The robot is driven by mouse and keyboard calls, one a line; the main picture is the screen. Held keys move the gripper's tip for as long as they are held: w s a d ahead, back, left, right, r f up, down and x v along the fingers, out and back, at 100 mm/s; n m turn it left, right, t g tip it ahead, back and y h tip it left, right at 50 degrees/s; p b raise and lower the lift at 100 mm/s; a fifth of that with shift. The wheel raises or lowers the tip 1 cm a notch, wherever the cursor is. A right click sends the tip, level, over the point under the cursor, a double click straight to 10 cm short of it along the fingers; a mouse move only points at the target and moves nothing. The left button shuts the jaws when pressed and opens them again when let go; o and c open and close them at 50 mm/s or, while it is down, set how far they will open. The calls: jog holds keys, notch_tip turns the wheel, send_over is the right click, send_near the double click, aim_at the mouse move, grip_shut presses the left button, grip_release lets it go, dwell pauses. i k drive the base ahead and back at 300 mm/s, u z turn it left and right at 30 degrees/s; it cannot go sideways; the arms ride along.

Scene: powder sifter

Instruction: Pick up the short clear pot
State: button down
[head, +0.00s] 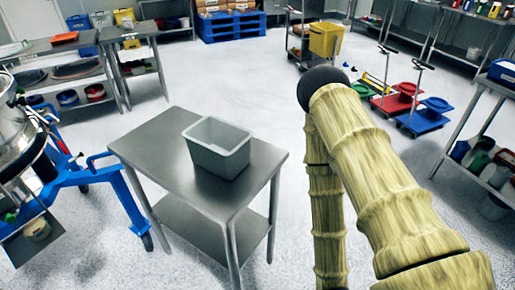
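I cannot make out a short clear pot for certain in the head view. A small pale beige pot (37,228) stands low at the left, on a steel surface below the sifter (18,140); I cannot tell whether it is the clear one. My arm, in a ribbed yellowish cover, rises on the right side of the picture and bends down again. My gripper is not in view, so its fingers and anything in them are hidden.
A steel table (160,150) with a grey bin (216,150) stands in the middle. The sifter's blue wheeled frame (125,205) is left of it. Coloured dollies (420,120), a yellow bucket (325,40) and steel benches stand farther off. The floor behind the table is open.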

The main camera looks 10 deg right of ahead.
aim_at(31, 224)
jog(key=z, duration=0.05)
jog(key=i, duration=0.5)
jog(key=k, duration=0.5)
jog(key=u, duration=2.7)
jog(key=k, duration=0.8)
jog(key=z, duration=0.95)
jog(key=i, duration=1)
jog(key=u, duration=0.15)
